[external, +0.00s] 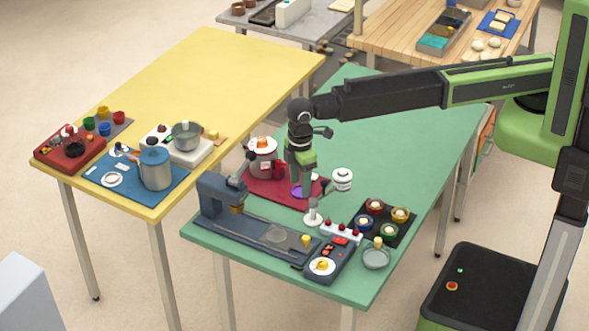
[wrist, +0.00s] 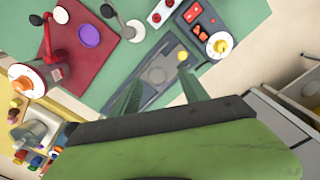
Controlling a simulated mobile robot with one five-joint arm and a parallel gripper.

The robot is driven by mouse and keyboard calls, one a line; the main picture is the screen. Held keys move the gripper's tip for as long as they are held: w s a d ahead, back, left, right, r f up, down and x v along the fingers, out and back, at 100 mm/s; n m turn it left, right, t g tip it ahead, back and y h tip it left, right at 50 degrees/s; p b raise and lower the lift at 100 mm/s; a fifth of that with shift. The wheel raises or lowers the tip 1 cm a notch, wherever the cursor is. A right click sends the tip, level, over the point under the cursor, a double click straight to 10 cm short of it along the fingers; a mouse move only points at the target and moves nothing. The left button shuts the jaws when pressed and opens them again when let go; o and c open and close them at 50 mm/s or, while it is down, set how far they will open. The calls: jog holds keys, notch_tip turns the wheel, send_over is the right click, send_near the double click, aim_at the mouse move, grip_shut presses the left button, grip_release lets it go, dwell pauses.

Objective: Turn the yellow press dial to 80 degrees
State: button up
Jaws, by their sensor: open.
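A yellow dial on a round white plate (external: 322,266) sits at the front end of a dark control box. It also shows at the upper right of the wrist view (wrist: 220,45). Beside it stands the dark grey press (external: 222,200), with a small yellow knob (external: 306,240) at its right end, which also shows in the wrist view (wrist: 182,56). My gripper (external: 301,190) points down above the red mat, behind the press and apart from the dial. In the wrist view its two green fingers (wrist: 160,92) are spread, with nothing between them.
A white-headed stand (external: 342,180), several coloured cups on a dark mat (external: 365,226) and a glass bowl (external: 376,257) stand to the right. The green table's back is clear.

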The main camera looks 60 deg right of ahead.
aim_at(323, 261)
jog(key=s+a+r+n, duration=0.2)
jog(key=s+a, duration=0.8)
jog(key=s, duration=0.3)
notch_tip(323, 261, down, 18)
jog(key=b, duration=1.6)
jog(key=shift+a+b, duration=0.1)
jog(key=shift+b, duration=0.3)
jog(key=shift+r, duration=0.15)
grip_shut()
